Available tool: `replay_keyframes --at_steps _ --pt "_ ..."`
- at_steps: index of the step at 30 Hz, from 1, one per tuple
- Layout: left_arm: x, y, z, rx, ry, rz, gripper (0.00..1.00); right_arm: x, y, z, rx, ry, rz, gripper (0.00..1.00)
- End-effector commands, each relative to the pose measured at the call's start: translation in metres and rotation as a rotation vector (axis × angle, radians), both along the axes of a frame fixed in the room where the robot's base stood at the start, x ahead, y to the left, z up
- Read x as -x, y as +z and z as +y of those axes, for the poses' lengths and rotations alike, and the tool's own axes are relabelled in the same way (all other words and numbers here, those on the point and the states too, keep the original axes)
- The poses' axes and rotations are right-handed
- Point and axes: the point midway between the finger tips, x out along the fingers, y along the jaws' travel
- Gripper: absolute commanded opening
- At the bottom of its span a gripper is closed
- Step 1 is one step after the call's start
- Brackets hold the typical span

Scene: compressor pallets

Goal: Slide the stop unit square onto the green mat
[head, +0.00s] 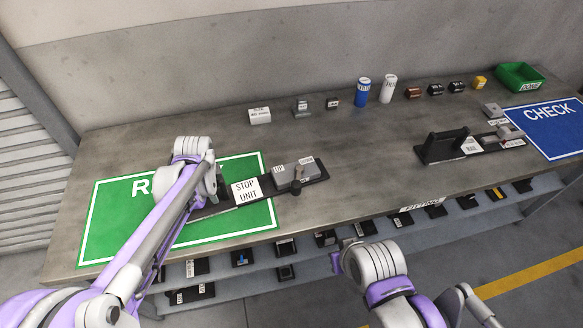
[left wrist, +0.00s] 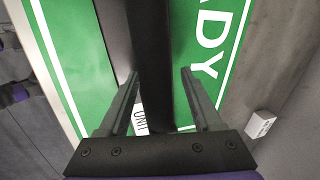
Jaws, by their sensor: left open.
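The stop unit (head: 246,190) is a long dark plate with a white label, a grey block marked UP and a small black lever at its right end. In the head view it lies slanted across the right edge of the green mat (head: 110,235), its right end on bare table. My left gripper (left wrist: 158,75) is over the unit's left part, largely hidden behind my arm in the head view. In the left wrist view its open fingers stand either side of the unit's dark upright bar (left wrist: 152,45); contact cannot be told. My right gripper is not in view.
A dark rail unit (head: 470,146) and a blue CHECK mat (head: 550,138) are at the right. Small blocks, a blue can (head: 362,91), a white can (head: 389,88) and a green bin (head: 520,76) line the back. The table's middle is clear. A lower shelf holds several small items.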

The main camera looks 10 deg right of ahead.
Motion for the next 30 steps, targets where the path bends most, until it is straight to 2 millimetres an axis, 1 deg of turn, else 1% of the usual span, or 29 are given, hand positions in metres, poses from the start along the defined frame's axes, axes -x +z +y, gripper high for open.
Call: replay_keyframes --at_steps 5,9,15,18,21,28,30 --pt "0.008 0.027 -0.001 0.0 -0.001 0.0 0.66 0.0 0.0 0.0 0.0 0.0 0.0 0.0" --pt "0.016 0.057 -0.002 0.0 -0.001 0.0 0.66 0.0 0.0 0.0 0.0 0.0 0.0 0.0" --pt "0.025 0.093 -0.003 -0.001 0.0 0.0 0.66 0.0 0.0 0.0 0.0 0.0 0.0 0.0" --pt "0.028 0.104 -0.004 -0.001 0.0 0.0 0.66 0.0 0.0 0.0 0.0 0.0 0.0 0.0" --pt "0.03 0.11 -0.004 -0.001 0.0 0.0 0.66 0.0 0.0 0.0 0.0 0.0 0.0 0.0" --pt "0.032 0.113 -0.003 0.0 0.006 -0.001 0.66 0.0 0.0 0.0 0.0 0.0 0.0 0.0" --pt "0.037 0.115 0.0 0.01 0.035 -0.006 0.66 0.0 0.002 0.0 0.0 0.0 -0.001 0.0"
